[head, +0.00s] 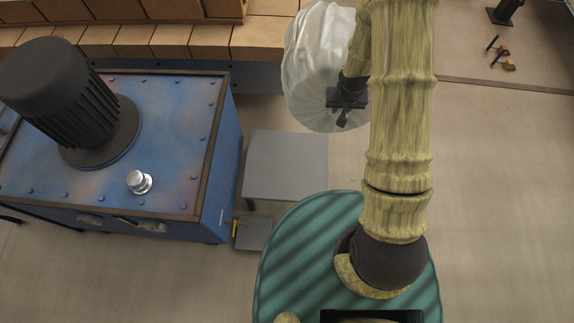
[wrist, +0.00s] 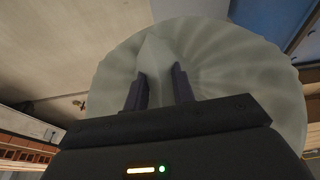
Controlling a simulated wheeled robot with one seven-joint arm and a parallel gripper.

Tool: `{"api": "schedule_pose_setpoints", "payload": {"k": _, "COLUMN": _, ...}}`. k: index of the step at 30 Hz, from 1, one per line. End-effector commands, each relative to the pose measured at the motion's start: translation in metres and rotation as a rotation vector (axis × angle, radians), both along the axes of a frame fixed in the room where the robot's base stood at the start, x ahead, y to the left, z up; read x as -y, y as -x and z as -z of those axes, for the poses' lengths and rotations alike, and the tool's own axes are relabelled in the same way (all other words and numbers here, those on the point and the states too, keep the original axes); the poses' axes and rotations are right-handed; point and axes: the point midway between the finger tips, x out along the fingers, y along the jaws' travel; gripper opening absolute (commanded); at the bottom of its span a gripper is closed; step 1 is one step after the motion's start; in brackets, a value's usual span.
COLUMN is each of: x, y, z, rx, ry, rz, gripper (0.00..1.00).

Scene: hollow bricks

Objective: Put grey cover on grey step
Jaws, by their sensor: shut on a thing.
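The grey cover (head: 312,62) is a pale, translucent, ribbed round piece, held up off the floor at the top middle of the head view. It also fills much of the wrist view (wrist: 225,65). My gripper (head: 345,103) is shut on it, with a ridge of the cover between the two dark fingers (wrist: 160,88). The grey step (head: 285,165) has a flat, bare, square top on short legs, below and left of the cover in the head view. A smaller, lower grey plate (head: 253,234) sits in front of it; I cannot tell whether they are joined.
A blue riveted cabinet (head: 180,150) with a black ribbed cylinder (head: 65,95) and a silver knob (head: 138,181) stands left of the step. A brick-like ledge (head: 180,40) runs along the back. Small items (head: 502,55) lie far right.

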Motion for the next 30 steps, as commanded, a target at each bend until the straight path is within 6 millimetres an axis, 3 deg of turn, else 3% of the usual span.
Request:
{"api": "schedule_pose_setpoints", "payload": {"k": 1, "x": -0.007, "y": -0.009, "z": 0.02, "rx": 0.0, "ry": 0.005, "rz": -0.002, "gripper": 0.0}}
{"api": "schedule_pose_setpoints", "payload": {"k": 6, "x": -0.035, "y": -0.041, "z": 0.061, "rx": -0.014, "ry": 0.016, "rz": 0.011, "gripper": 0.0}}
{"api": "schedule_pose_setpoints", "payload": {"k": 16, "x": -0.114, "y": -0.09, "z": 0.128, "rx": -0.045, "ry": 0.003, "rz": 0.024, "gripper": 0.0}}
{"api": "schedule_pose_setpoints", "payload": {"k": 22, "x": -0.146, "y": -0.101, "z": 0.142, "rx": -0.06, "ry": -0.011, "rz": 0.024, "gripper": 0.0}}
{"api": "schedule_pose_setpoints", "payload": {"k": 30, "x": -0.15, "y": -0.102, "z": 0.14, "rx": -0.064, "ry": -0.013, "rz": 0.025, "gripper": 0.0}}
